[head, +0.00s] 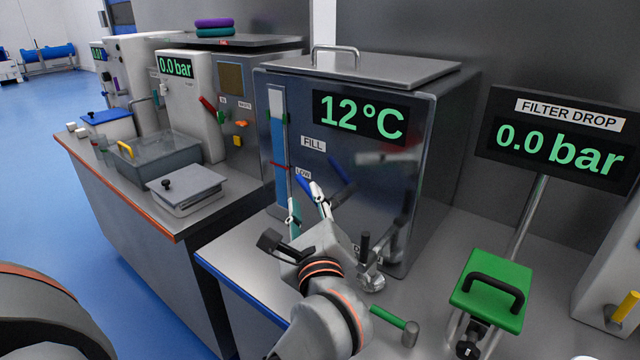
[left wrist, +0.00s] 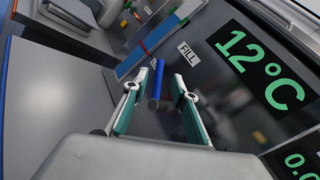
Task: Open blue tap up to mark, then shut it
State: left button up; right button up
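The blue tap handle (head: 305,187) is on the front of the steel tank (head: 440,130), below the FILL label. It also shows in the left wrist view (left wrist: 156,85). My left gripper (head: 306,205) is in front of it with its fingers apart. In the left wrist view the handle lies between the fingertips (left wrist: 155,92), with a gap on each side. The upright gauge (head: 279,140) at the tank's left has a red mark; blue shows above and below it. My right gripper is not in view.
A black-handled drain valve (head: 365,268) is low on the tank front, close to my left wrist. A green-handled tool (head: 388,318) and a green block with a black handle (head: 492,290) are to the right. Another bench (head: 150,205) with tubs stands left, beyond a gap.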

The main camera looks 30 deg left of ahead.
aim_at(304, 186)
pick_arm(q)
jog(key=x, duration=0.7)
jog(key=shift+w+f, duration=0.25)
jog(key=shift+w, duration=0.1)
grip_shut()
